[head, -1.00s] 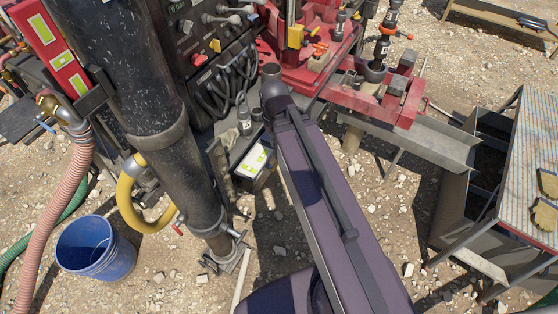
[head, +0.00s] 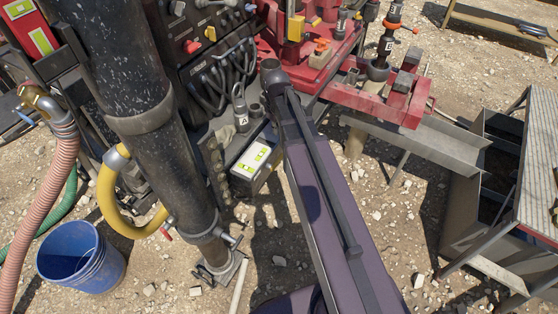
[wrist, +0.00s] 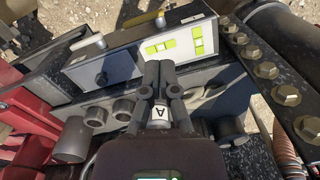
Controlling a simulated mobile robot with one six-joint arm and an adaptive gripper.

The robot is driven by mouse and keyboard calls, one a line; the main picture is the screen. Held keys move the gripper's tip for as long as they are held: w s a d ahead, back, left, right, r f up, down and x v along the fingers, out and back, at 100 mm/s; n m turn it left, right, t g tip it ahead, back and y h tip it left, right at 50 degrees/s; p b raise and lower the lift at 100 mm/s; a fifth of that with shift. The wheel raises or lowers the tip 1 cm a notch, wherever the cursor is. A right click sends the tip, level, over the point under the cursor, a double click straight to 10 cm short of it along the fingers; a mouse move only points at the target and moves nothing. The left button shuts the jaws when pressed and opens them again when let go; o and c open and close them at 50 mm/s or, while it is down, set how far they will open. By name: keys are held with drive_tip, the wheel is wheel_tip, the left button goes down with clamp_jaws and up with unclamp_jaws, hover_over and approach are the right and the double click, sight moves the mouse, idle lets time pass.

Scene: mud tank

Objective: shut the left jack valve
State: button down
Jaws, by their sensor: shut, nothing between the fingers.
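My gripper (wrist: 159,80) shows in the wrist view, with its dark fingers shut together and nothing between them. It is over the deck beside the control panel; my arm hides it in the head view. The black control panel (head: 197,62) carries levers with red (head: 193,47) and yellow (head: 210,34) knobs. A black jack column (head: 150,110) stands left of the panel on a foot plate (head: 221,272). A small red handle (head: 166,234) sits beside the column, near the yellow hose. I cannot tell which handle is the left jack valve, or its position.
A box with yellow-green labels (head: 255,158) lies below the panel; it also shows in the wrist view (wrist: 180,48). A row of bolts (wrist: 265,70) runs along the right. A blue bucket (head: 80,257), ribbed hose (head: 70,175) and yellow hose (head: 119,205) are at left.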

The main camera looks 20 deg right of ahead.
sight(280, 156)
drive_tip(key=w+d+f+n+b, duration=0.3)
drive_tip(key=w+f+b, duration=0.3)
drive_tip(key=f, duration=0.1)
drive_tip(key=shift+w, duration=0.2)
drive_tip(key=shift+d+f, duration=0.1)
drive_tip(key=shift+f, duration=0.05)
drive_tip(key=f+b, duration=1.3)
drive_tip(key=b, duration=0.1)
drive_tip(key=shift+s+a+f, duration=0.2)
drive_tip(key=shift+a+f, duration=0.05)
drive_tip(key=shift+f, duration=0.1)
idle(0.5)
drive_tip(key=shift+w+d+f+b, duration=0.1)
drive_tip(key=shift+d+f+b, duration=0.05)
drive_tip(key=shift+f+b, duration=0.25)
idle(0.9)
drive_tip(key=shift+w+d+f+b, duration=0.15)
drive_tip(key=shift+f+b, duration=0.85)
drive_tip(key=shift+f, duration=0.05)
drive_tip(key=shift+f+b, duration=1.25)
